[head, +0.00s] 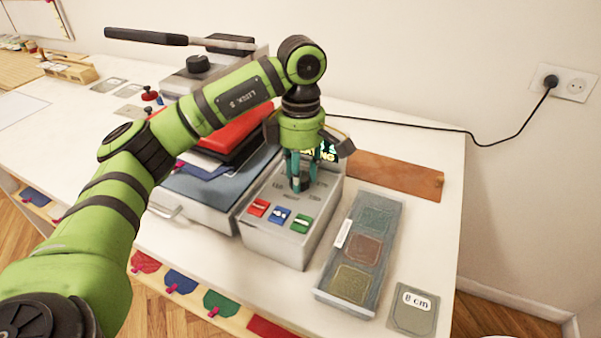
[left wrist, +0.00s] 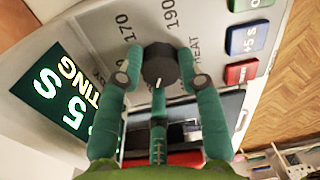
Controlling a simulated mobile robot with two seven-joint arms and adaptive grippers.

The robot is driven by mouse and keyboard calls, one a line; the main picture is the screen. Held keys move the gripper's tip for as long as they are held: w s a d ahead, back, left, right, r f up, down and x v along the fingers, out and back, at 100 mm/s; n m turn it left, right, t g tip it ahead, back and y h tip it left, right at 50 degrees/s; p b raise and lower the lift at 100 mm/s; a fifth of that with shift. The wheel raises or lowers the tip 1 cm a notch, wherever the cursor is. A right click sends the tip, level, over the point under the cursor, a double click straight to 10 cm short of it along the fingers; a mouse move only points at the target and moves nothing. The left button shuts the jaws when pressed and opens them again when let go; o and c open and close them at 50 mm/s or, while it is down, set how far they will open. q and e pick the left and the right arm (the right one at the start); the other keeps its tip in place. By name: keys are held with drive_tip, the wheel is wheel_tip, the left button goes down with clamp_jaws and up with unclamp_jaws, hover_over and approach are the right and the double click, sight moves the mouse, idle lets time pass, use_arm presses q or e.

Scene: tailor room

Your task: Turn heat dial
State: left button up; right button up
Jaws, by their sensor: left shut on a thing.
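The heat dial (left wrist: 160,64) is a dark round knob with a white pointer mark, on a grey control box (head: 283,245). In the left wrist view its mark points toward the bottom of the picture, and the labels 170, 190 and HEAT are printed around it. My left gripper (head: 299,184) reaches down onto the box from above. In the left wrist view my left gripper's fingers (left wrist: 162,80) are shut on the dial, one on each side. In the head view the fingers mostly hide the dial. My right gripper is not in view.
The box has a lit display (left wrist: 62,92) and red (head: 258,207), blue (head: 279,215) and green (head: 301,223) buttons. A tray of swatches (head: 353,268) stands to its right. A press with a long handle (head: 150,36) is behind my arm. A cable (head: 430,128) runs to a wall socket.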

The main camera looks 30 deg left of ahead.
use_arm(q)
drive_tip(key=shift+s+f, duration=0.15)
drive_tip(key=shift+f, duration=0.05)
drive_tip(key=o, duration=1.1)
drive_tip(key=shift+a, duration=0.1)
drive_tip(key=shift+r, duration=0.15)
drive_tip(key=shift+r, duration=0.15)
drive_tip(key=r, duration=1.1)
drive_tip(key=shift+w+a+r, duration=0.1)
drive_tip(key=shift+w+r, duration=0.2)
drive_tip(key=shift+w, duration=0.1)
